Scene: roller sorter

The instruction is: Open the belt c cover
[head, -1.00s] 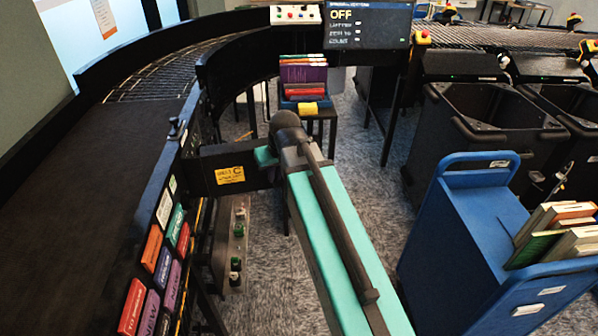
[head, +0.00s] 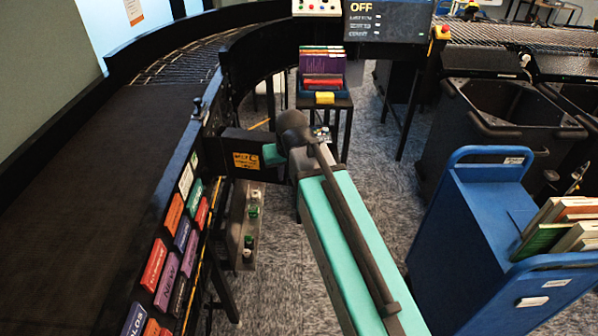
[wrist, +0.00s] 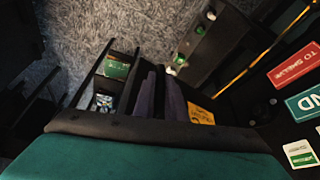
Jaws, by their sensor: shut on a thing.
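The belt C cover (head: 228,150) is a black panel with a yellow label. It stands out from the side of the black conveyor at an angle, in the middle of the head view. My gripper (head: 274,157) is at the cover's right, outer end and is shut on it. In the wrist view my gripper (wrist: 160,95) shows dark fingers close together, with the yellow label (wrist: 201,114) just to their right. The exact grip on the cover's edge is hidden by the wrist and the dark surroundings.
A panel with green buttons (head: 252,212) hangs below the cover. Coloured signs (head: 166,262) line the conveyor side. A stool with a book crate (head: 322,98) stands behind my gripper. A blue book cart (head: 470,245) is at the right. Grey carpet lies between.

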